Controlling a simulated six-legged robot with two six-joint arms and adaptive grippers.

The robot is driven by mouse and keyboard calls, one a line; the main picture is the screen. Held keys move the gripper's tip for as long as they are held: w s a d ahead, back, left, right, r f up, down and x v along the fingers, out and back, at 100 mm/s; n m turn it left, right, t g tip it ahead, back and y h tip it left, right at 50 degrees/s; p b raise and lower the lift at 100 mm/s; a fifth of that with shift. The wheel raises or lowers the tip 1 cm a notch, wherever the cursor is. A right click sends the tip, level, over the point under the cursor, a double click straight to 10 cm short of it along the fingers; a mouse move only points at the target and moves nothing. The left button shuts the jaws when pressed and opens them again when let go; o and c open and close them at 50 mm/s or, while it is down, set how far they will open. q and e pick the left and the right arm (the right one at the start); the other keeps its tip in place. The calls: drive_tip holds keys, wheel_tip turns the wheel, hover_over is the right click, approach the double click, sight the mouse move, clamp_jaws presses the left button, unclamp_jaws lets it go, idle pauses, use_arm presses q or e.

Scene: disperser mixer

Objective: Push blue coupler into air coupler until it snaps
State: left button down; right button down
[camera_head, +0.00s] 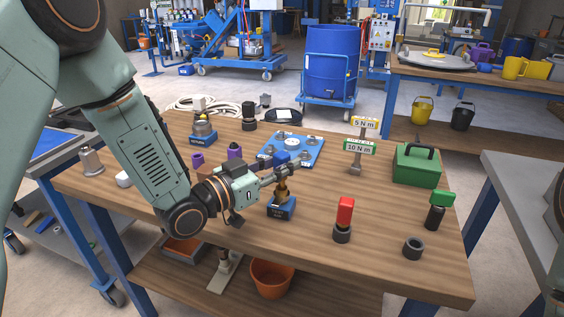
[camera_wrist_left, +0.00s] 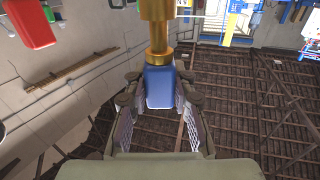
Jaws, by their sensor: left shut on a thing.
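My left gripper (camera_head: 287,172) reaches in from the left and is over the blue-based stand (camera_head: 281,208). In the left wrist view, my left gripper (camera_wrist_left: 160,80) is shut on the blue coupler (camera_wrist_left: 160,92), with a finger on each side. A brass collar at the blue coupler's end lines up with the brass air coupler (camera_wrist_left: 156,12) and appears to meet it. The brass air coupler (camera_head: 281,190) stands upright on its blue base in the head view. I cannot tell whether the two are fully seated. My right gripper is not seen.
A red-topped part (camera_head: 345,212) and a dark ring (camera_head: 413,248) stand to the right on the wooden table. A blue board (camera_head: 305,150) with metal fittings lies behind. A green case (camera_head: 416,165) and torque signs (camera_head: 360,148) stand at the back right.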

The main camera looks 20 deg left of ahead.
use_arm(q)
drive_tip(key=shift+f+b, duration=0.9)
drive_tip(key=shift+f, duration=0.45)
drive_tip(key=c, duration=1)
unclamp_jaws()
drive_tip(key=shift+c, duration=0.2)
drive_tip(key=v, duration=0.7)
drive_tip(key=shift+s, duration=0.25)
drive_tip(key=shift+a, duration=0.15)
